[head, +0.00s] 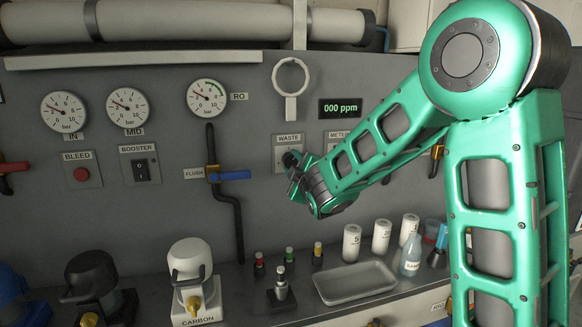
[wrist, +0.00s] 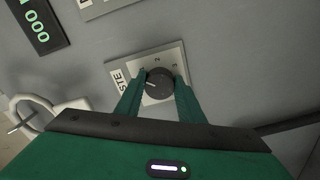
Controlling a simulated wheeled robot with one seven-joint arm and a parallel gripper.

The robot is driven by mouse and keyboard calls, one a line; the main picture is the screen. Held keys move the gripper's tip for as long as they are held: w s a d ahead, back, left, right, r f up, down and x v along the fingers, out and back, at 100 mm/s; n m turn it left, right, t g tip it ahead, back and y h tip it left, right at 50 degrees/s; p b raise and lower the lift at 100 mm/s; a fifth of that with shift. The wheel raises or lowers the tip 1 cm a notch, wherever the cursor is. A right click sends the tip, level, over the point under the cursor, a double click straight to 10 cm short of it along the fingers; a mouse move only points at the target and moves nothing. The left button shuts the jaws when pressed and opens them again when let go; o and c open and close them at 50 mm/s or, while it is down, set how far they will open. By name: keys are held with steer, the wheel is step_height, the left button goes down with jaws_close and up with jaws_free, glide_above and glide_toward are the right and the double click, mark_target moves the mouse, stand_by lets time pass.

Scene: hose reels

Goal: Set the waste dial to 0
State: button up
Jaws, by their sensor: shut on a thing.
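The waste dial (wrist: 159,84) is a dark round knob on a pale square plate (wrist: 122,69) marked WASTE. A light pointer mark on the knob points left in the wrist view, towards the WASTE label. Numerals 2 and 3 show on the plate. The numeral at the pointer is not readable, and I see no 0. My gripper (wrist: 160,80) is shut on the dial, with one green finger on each side. In the head view my gripper (head: 295,170) reaches the waste plate (head: 279,160) on the wall panel and hides most of the dial.
A display (head: 340,108) reading 000 ppm and a white ring holder (head: 291,78) are above the dial. A blue-handled flush valve (head: 230,175) is to the left. Below, the counter holds a metal tray (head: 354,292), several white canisters and a bottle (head: 411,256).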

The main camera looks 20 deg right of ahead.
steer(key=n, duration=0.5)
steer(key=shift+a, duration=0.15)
steer(key=shift+f+n, duration=0.1)
steer(key=shift+n, duration=1.3)
steer(key=shift+s+f, duration=0.1)
steer(key=o, duration=1)
steer(key=shift+c, duration=0.2)
steer(key=shift+o, duration=0.5)
steer(key=shift+r, duration=0.2)
steer(key=s, duration=1)
steer(key=shift+s, duration=0.25)
steer(key=shift+f, duration=0.1)
